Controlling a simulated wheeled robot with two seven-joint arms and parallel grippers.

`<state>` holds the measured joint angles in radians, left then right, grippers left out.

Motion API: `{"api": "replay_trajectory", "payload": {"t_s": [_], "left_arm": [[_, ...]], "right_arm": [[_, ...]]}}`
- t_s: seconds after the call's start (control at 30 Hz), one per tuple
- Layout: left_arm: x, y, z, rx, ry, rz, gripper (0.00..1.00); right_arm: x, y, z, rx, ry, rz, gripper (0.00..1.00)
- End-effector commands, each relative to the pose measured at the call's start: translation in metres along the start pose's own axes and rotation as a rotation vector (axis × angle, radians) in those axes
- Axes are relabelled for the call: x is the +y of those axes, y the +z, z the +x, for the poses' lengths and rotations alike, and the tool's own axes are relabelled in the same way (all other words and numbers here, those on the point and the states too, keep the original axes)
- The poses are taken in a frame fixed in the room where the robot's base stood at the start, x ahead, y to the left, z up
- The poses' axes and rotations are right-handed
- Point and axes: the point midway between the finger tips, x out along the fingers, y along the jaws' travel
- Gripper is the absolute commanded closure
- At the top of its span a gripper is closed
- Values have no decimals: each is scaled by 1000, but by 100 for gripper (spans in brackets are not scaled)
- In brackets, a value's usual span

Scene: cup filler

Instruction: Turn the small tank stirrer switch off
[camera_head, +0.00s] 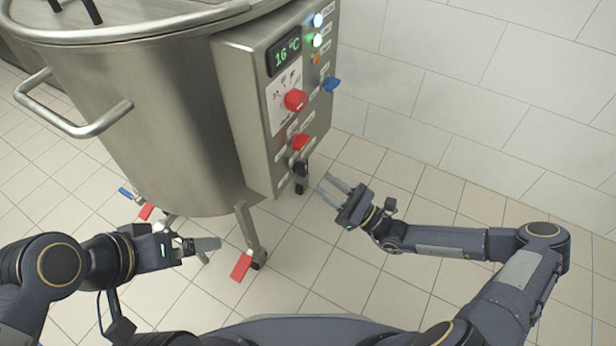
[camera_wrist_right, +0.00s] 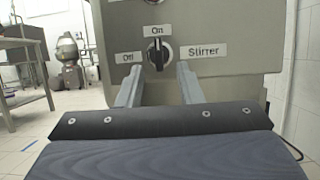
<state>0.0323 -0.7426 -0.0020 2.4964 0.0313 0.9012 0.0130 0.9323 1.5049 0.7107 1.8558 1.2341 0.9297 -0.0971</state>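The small tank (camera_head: 165,110) is a steel vessel with a control box (camera_head: 240,95) on its right side. The stirrer switch (camera_wrist_right: 158,52) is a black knob with labels "On" above, "Off" to its left and "Stirrer" to its right. Its light mark stands about upright, towards "On". In the head view the black switch (camera_head: 301,168) is low on the box. My right gripper (camera_head: 333,190) is open and empty, its fingers pointing at the box; in its wrist view the fingertips (camera_wrist_right: 158,80) lie left and right below the knob. My left gripper (camera_head: 207,244) is near the tank's legs; its finger gap is not clear.
Above the switch are red knobs (camera_head: 295,100), a blue knob (camera_head: 331,84), indicator lights and a display (camera_head: 285,53) reading 16 °C. A tiled wall (camera_head: 470,80) stands at right. The floor around my right gripper is clear.

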Motion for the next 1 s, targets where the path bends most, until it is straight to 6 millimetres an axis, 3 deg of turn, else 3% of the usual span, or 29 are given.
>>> {"api": "replay_trajectory", "payload": {"t_s": [0.33,0.73,1.0], "left_arm": [[-4,5,9,0,0,0,0],[-5,5,10,0,0,0,0],[-5,5,10,0,0,0,0]], "right_arm": [[2,0,54,-2,6,-1,67],[1,1,65,1,4,-2,67],[1,1,65,1,4,-2,100]]}}
